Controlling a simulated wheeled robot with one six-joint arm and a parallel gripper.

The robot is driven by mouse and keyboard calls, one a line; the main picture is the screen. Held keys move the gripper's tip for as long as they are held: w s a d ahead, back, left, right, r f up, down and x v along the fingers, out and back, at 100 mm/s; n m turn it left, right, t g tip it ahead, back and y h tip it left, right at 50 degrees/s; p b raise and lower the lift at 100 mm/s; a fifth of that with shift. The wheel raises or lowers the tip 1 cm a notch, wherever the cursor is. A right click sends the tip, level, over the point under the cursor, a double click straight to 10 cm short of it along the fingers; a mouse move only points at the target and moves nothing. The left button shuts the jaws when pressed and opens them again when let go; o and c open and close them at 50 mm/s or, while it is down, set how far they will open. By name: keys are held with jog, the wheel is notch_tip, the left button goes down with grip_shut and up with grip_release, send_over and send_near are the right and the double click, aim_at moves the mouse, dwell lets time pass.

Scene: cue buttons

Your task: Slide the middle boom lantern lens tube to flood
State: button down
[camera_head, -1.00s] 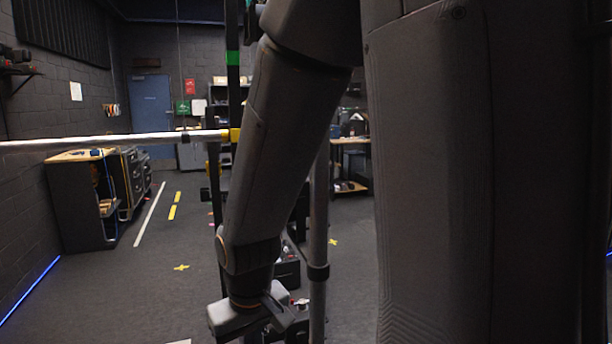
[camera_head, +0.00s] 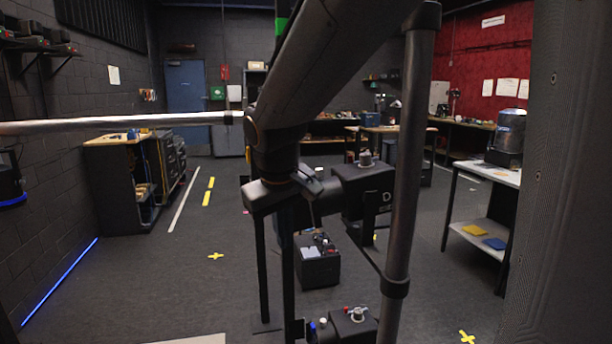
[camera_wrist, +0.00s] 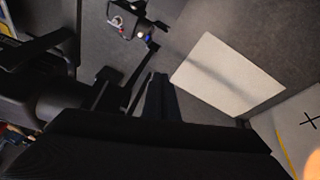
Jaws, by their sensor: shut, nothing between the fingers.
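A black lantern housing (camera_head: 366,192) marked "D", with a silver-topped knob, hangs beside the grey pole in the head view. A dark lens tube (camera_head: 325,192) extends from its left side, partly behind my arm. Another lantern (camera_head: 352,322) sits lower, cut by the bottom edge; I cannot tell which is the middle one. In the wrist view, my gripper (camera_wrist: 160,82) is shut and empty, pointing up the picture. A dark rounded tube (camera_wrist: 62,102) lies left of it, apart or nearly so. A smaller lantern (camera_wrist: 130,20) with red and blue knobs shows beyond.
A grey upright pole (camera_head: 408,150) stands right of my arm, and a silver horizontal bar (camera_head: 120,122) crosses on the left. A side table (camera_head: 485,174) stands right. The left floor is mostly open.

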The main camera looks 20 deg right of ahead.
jog(key=w+d+r+t+h+b, duration=0.1)
jog(key=w+d+r, duration=0.15)
jog(key=r, duration=0.65)
jog(key=w+d+r+t+h+b, duration=0.1)
jog(key=w+r+h+b, duration=0.15)
jog(key=r, duration=0.55)
jog(key=shift+t+y, duration=0.3)
jog(key=shift+y, duration=0.05)
jog(key=shift+w+d+f+p, duration=0.75)
jog(key=shift+w+d+f, duration=0.3)
jog(key=shift+d, duration=0.3)
jog(key=shift+w+d+f+p, duration=0.7)
jog(key=shift+w+d+f, duration=0.35)
jog(key=shift+d, duration=0.25)
jog(key=shift+w+d+f+p, duration=0.75)
jog(key=shift+w+d+f, duration=0.15)
jog(key=shift+d+f, duration=0.35)
jog(key=shift+r, duration=0.15)
